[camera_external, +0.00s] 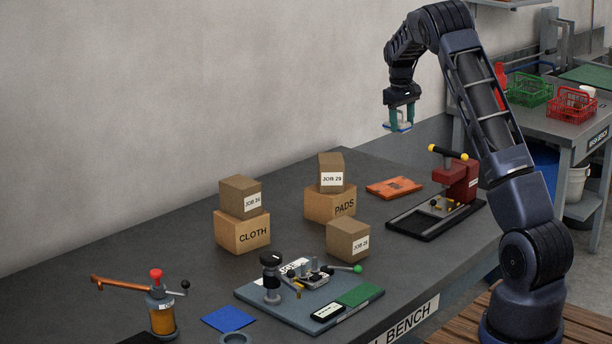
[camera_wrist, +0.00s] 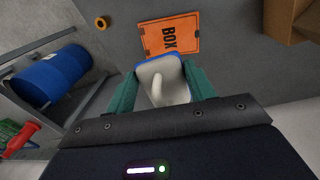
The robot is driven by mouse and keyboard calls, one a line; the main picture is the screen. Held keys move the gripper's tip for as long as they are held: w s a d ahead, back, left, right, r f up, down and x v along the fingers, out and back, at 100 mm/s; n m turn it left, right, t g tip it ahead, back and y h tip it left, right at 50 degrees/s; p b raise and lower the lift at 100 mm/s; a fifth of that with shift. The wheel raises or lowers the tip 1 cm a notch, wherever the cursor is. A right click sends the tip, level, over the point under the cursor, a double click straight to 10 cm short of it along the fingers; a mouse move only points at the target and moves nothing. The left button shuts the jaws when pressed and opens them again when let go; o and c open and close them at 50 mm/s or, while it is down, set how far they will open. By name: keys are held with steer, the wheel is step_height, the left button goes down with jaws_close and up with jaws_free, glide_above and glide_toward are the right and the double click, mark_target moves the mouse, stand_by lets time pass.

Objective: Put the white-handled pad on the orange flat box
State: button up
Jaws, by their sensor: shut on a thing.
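My gripper (camera_external: 398,117) is raised high above the far end of the bench. Its green fingers are shut on the white-handled pad (camera_external: 398,127), which has a blue edge. In the wrist view the pad (camera_wrist: 154,72) sits between the fingers with its pale handle facing the camera. The orange flat box (camera_external: 394,187) lies on the bench below, with clear air between it and the pad. In the wrist view the box (camera_wrist: 185,38), marked BOX, shows just beyond the pad, which overlaps its lower edge in the picture.
A red press (camera_external: 460,182) on a black tray stands right of the orange box. Cartons marked PADS (camera_external: 330,206) and CLOTH (camera_external: 242,231) bear smaller boxes to the left. A fixture board (camera_external: 253,293) lies nearer the front. A blue drum (camera_wrist: 50,72) shows beyond the bench.

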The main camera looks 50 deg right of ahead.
step_height(320, 180, down, 18)
steer(key=shift+r, duration=0.25)
stand_by(0.3)
steer(key=shift+f, duration=0.1)
steer(key=o, duration=1)
steer(key=shift+o, duration=0.2)
